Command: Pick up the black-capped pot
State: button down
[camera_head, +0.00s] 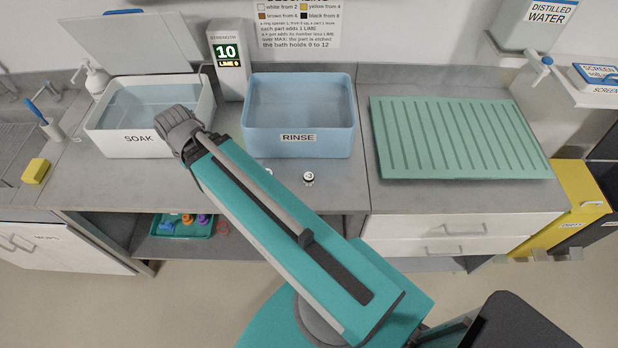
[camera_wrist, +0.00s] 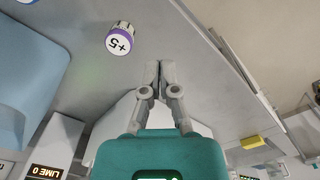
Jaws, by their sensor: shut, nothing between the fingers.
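A small pot (camera_head: 308,178) with a dark band and a pale marked top stands on the counter in front of the rinse bath in the head view. It looks like the black-capped pot, but its colour is hard to tell at this size. Another small pot (camera_head: 268,170) is mostly hidden by my arm. In the wrist view a pot with a purple band and white top marked +5 (camera_wrist: 120,39) stands on the counter, beyond and left of my fingertips. Only the edge of another pot (camera_wrist: 26,1) shows at the top left. My gripper (camera_wrist: 158,66) is shut and empty, apart from the pots.
The soak bath (camera_head: 130,144) and blue rinse bath (camera_head: 298,144) stand at the back, with a strength display (camera_head: 230,62) reading 10 between them. A green ribbed mat (camera_head: 460,170) lies at right. A tray (camera_head: 180,228) with coloured pots is on the low shelf.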

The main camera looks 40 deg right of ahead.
aim_at(308, 176)
jog(key=u, duration=0.55)
jog(key=k, duration=1.5)
jog(key=z, duration=0.3)
